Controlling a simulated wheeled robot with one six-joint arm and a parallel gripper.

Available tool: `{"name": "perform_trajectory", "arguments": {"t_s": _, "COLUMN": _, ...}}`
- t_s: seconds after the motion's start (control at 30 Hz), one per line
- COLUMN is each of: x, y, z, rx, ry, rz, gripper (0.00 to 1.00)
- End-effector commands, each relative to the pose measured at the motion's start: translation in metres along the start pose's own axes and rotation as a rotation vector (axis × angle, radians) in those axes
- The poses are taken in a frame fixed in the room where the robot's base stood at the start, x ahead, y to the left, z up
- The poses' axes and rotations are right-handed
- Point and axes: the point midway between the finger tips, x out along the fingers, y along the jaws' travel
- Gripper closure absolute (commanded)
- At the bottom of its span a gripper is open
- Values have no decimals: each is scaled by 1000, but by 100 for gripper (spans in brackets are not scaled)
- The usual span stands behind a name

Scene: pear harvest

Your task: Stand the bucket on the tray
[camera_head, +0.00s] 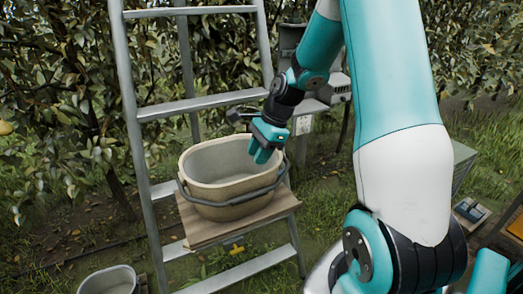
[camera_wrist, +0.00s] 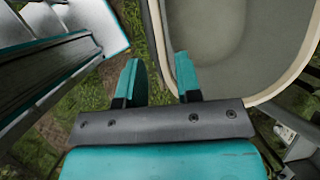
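The beige bucket (camera_head: 215,190) with a dark handle stands upright on a wooden tray (camera_head: 283,205) fixed to the ladder, as far as the head view shows. The handle hangs down along the front of the bucket. My gripper (camera_head: 262,154) is at the bucket's right-rear rim, fingers pointing down. In the wrist view my gripper (camera_wrist: 160,80) is open, with a gap between the fingers. The bucket's rim (camera_wrist: 157,30) runs toward this gap, and the right finger overlaps the bucket's inside. I cannot tell whether either finger touches the rim. The bucket looks empty.
A metal ladder (camera_head: 135,110) rises around the tray, its rungs and rails close to the bucket. Another grey container (camera_head: 110,281) is at the bottom left. Leafy trees (camera_head: 60,90) stand behind. A grey metal box (camera_head: 338,90) is behind my arm. Grass covers the ground.

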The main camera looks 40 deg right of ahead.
Motion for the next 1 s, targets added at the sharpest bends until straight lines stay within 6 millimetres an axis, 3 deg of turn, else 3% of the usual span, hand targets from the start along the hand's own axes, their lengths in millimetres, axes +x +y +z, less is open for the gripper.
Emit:
{"name": "perform_trajectory", "arguments": {"t_s": 0.23, "x": -26, "y": 2, "z": 6, "rx": -36, "ry": 0, "rz": 2, "gripper": 68}}
{"name": "perform_trajectory", "arguments": {"t_s": 0.37, "x": -32, "y": 20, "z": 57, "rx": -329, "ry": -3, "rz": 30, "gripper": 68}}
{"name": "perform_trajectory", "arguments": {"t_s": 0.47, "x": -36, "y": 58, "z": 120, "rx": -763, "ry": -20, "rz": 66, "gripper": 68}}
{"name": "perform_trajectory", "arguments": {"t_s": 0.5, "x": -38, "y": 79, "z": 144, "rx": -960, "ry": -32, "rz": 81, "gripper": 68}}
{"name": "perform_trajectory", "arguments": {"t_s": 0.63, "x": -44, "y": 152, "z": 198, "rx": -1577, "ry": -88, "rz": 118, "gripper": 68}}
{"name": "perform_trajectory", "arguments": {"t_s": 0.7, "x": -47, "y": 188, "z": 214, "rx": -1859, "ry": -125, "rz": 129, "gripper": 68}}
{"name": "perform_trajectory", "arguments": {"t_s": 0.8, "x": -51, "y": 227, "z": 224, "rx": -2163, "ry": -171, "rz": 133, "gripper": 68}}
{"name": "perform_trajectory", "arguments": {"t_s": 0.9, "x": -53, "y": 248, "z": 227, "rx": -2341, "ry": -202, "rz": 133, "gripper": 68}}
{"name": "perform_trajectory", "arguments": {"t_s": 1.0, "x": -54, "y": 256, "z": 229, "rx": -2406, "ry": -214, "rz": 133, "gripper": 68}}
